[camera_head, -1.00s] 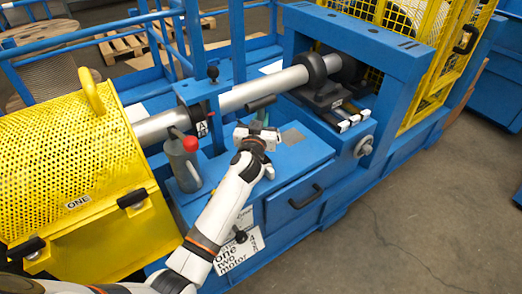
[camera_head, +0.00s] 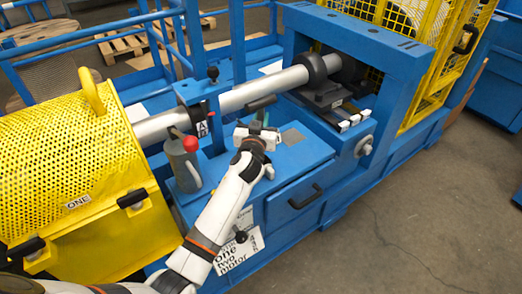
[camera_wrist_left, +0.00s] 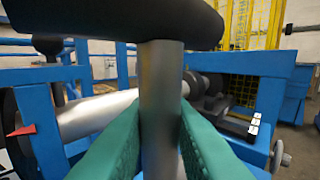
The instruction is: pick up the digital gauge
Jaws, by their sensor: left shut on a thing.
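My left gripper (camera_head: 262,126) is over the blue machine cabinet's top, near its middle. In the left wrist view its green fingers (camera_wrist_left: 160,145) are shut on the metal stem (camera_wrist_left: 161,95) of a T-shaped tool with a black crosspiece (camera_wrist_left: 115,22). The crosspiece also shows as a dark bar (camera_head: 262,103) just above the gripper in the head view. The fingers hide the tool's lower end, so I cannot tell whether it touches the cabinet. I see no display on it and cannot make out a digital gauge elsewhere. My right gripper is not in view.
A grey can with a red tip (camera_head: 184,170) stands left of my gripper. A long metal shaft (camera_head: 265,89) runs behind it. A yellow mesh guard (camera_head: 75,150) is at the left. A blue frame (camera_head: 365,50) rises at the right. A flat grey plate (camera_head: 292,138) lies on the cabinet.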

